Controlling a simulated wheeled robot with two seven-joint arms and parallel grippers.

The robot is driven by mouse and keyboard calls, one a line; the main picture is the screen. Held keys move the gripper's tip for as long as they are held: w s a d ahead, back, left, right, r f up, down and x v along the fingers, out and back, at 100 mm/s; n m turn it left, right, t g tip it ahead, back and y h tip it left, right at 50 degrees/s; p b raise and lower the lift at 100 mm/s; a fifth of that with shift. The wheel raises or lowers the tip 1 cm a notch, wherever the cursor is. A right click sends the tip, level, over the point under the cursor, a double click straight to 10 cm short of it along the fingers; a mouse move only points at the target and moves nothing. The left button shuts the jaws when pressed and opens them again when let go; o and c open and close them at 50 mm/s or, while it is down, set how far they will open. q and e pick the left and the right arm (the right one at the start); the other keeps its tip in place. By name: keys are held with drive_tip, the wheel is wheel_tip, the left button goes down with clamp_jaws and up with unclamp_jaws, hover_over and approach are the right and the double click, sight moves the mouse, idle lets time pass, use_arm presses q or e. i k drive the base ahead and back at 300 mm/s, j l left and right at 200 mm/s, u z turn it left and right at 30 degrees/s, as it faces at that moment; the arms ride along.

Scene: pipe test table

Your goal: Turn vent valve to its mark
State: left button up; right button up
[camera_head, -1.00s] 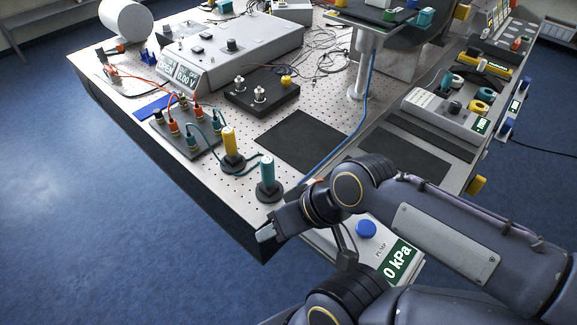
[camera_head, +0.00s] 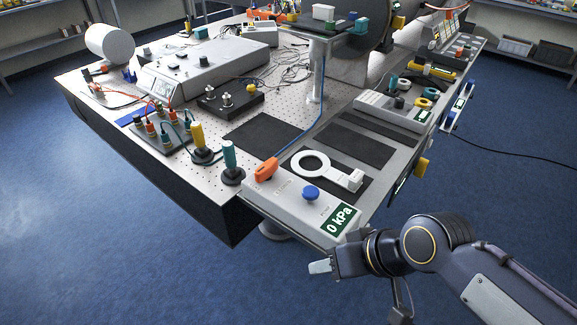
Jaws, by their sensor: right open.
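A grey pump box (camera_head: 284,204) sits at the table's near corner. An orange handle (camera_head: 265,169) stands at its far left end and appears to be the vent valve. Its label and mark are too small to read. A blue knob (camera_head: 311,192) and a green display (camera_head: 341,219) reading 0 kPa are on the same box. My right gripper (camera_head: 320,267) is off the table's near edge, in front of the box and apart from it. It is open and empty, though its fingers overlap in this view. My left gripper is not in view.
A white ring-shaped tool (camera_head: 311,164) lies just behind the box. A teal post (camera_head: 229,157) and a yellow post (camera_head: 197,136) stand to the left. A blue cable (camera_head: 318,120) runs down behind the box. Blue floor is clear in front.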

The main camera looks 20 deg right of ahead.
sight(264, 171)
drive_tip(key=i+l+z, duration=0.15)
drive_tip(key=z, duration=0.15)
drive_tip(key=i+l+z, duration=0.1)
drive_tip(key=i+z, duration=0.2)
drive_tip(key=j+z, duration=0.35)
drive_tip(key=j, duration=0.65)
